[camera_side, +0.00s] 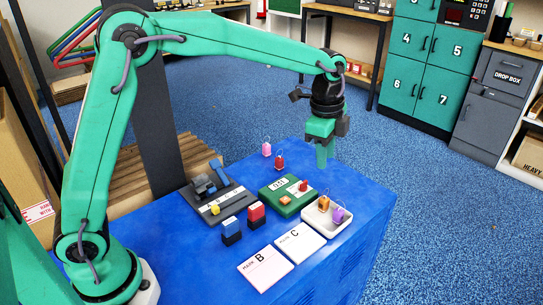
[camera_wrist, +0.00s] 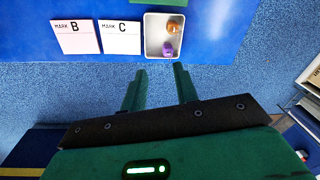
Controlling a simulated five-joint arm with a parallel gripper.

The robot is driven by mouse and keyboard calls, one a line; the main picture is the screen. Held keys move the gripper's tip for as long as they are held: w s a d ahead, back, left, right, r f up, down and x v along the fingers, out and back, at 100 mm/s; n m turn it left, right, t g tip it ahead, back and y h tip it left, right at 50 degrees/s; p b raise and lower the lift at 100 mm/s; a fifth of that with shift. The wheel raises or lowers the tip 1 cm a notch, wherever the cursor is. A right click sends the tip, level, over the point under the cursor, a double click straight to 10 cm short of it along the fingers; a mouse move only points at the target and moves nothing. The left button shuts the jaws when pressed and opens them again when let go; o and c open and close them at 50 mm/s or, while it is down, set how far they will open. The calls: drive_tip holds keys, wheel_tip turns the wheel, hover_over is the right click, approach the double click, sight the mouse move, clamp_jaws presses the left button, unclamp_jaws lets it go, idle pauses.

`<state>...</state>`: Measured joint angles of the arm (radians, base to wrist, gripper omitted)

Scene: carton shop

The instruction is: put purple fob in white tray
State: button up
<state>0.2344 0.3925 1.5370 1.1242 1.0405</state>
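The purple fob (camera_side: 338,215) is in the white tray (camera_side: 317,222), beside an orange fob (camera_side: 322,203). In the wrist view the purple fob (camera_wrist: 168,48) lies near the tray's (camera_wrist: 152,36) lower edge, with the orange fob (camera_wrist: 173,28) above it. My gripper (camera_side: 322,158) points down, above and behind the tray in the side view. In the wrist view its fingers (camera_wrist: 159,82) are apart with nothing between them. The gripper is clear of the tray and fobs.
A pink fob (camera_side: 266,150) and a red fob (camera_side: 279,163) stand at the table's back. A green board (camera_side: 276,197), a dark stamping device (camera_side: 205,187), red (camera_side: 256,213) and blue (camera_side: 231,229) blocks, card B (camera_side: 264,270) and card C (camera_side: 300,244) share the blue table.

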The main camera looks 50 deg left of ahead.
drive_tip(key=s+a+r+n+t, duration=0.1)
drive_tip(key=s+a+r+n, duration=0.3)
drive_tip(key=s+r, duration=0.15)
drive_tip(key=s+a+n+t, duration=0.1)
drive_tip(key=s+a+n, duration=0.3)
drive_tip(key=s, duration=0.6)
drive_tip(key=s+a+n+t, duration=0.2)
drive_tip(key=s+n, duration=0.4)
drive_tip(key=s, duration=0.5)
drive_tip(key=shift+a+f+n+t, duration=0.3)
drive_tip(key=shift+a+f, duration=0.05)
drive_tip(key=shift+a, duration=0.5)
